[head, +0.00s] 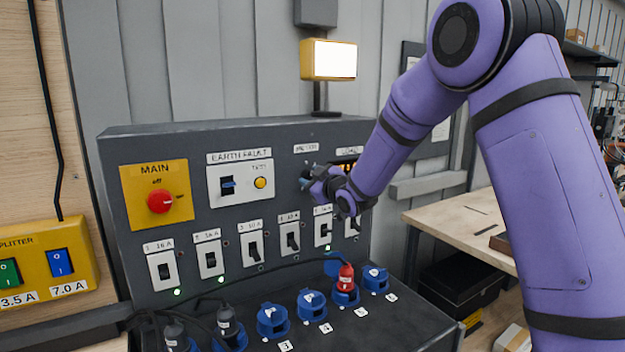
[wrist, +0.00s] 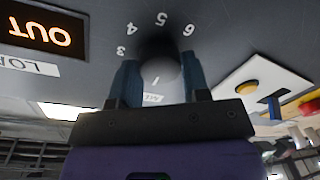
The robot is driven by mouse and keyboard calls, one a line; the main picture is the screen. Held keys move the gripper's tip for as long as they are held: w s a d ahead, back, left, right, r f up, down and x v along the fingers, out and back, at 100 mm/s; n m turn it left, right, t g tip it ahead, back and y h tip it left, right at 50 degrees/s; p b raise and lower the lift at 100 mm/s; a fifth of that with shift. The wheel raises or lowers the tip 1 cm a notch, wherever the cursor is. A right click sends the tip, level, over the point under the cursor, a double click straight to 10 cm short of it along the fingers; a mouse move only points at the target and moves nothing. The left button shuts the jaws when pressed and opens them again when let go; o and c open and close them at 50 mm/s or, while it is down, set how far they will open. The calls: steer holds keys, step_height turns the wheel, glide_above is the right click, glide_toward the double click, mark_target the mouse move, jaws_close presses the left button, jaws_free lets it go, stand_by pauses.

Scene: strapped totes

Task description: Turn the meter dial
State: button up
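The meter dial (wrist: 158,48) is a dark round knob on the grey panel, with white numbers around it, seen upside down in the wrist view. My gripper (wrist: 160,70) reaches it straight on. Its two blue-grey fingers stand on either side of the knob and appear to press against its edges. In the head view my gripper (head: 307,178) is at the panel below the METER label (head: 306,148), and it hides the dial. The lit orange load display (wrist: 40,28) reads OUT; in the head view my arm partly covers it.
The panel also carries a red main switch (head: 160,201), an earth fault switch (head: 228,184) with a yellow button (head: 260,183), and a row of breakers. A wooden bench (head: 465,228) is at right.

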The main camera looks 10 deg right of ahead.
steer(key=shift+m, duration=0.3)
steer(key=m, duration=0.3)
steer(key=shift+m, duration=0.4)
steer(key=m, duration=0.4)
steer(key=shift+m+t, duration=0.3)
steer(key=shift+t, duration=0.1)
steer(key=m+h, duration=0.1)
steer(key=m, duration=0.7)
steer(key=m+h, duration=0.1)
steer(key=m, duration=0.7)
steer(key=shift+f+m+t, duration=0.2)
steer(key=shift+m+t, duration=0.1)
steer(key=shift+t, duration=0.1)
steer(key=shift+m, duration=3.9)
steer(key=shift+g, duration=0.3)
